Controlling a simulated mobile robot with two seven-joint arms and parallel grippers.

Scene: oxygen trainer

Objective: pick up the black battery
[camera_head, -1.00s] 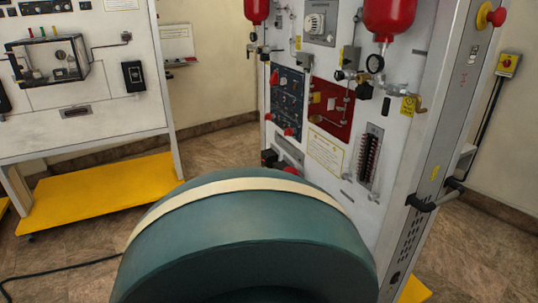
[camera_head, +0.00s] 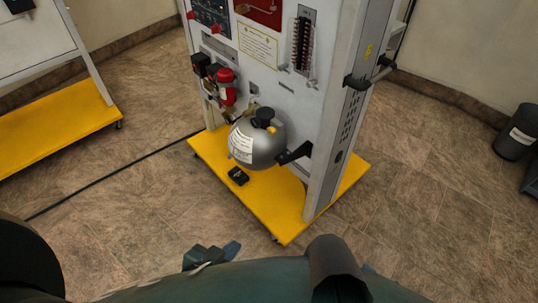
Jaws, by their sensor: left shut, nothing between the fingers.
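A small black box, which looks like the black battery (camera_head: 238,176), lies on the yellow base plate (camera_head: 264,200) of the white panel stand, just below a round grey tank. My left gripper (camera_head: 212,256) shows small and dark at the bottom of the view, in front of and apart from the base plate. It is shut and empty, and partly hidden behind my own teal body part. I cannot make out my right gripper.
The grey tank (camera_head: 257,140) hangs low over the plate behind the battery, with a black bracket at its right. A black cable (camera_head: 115,175) runs along the floor to the left. Black bins (camera_head: 516,132) stand far right. Floor before the plate is clear.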

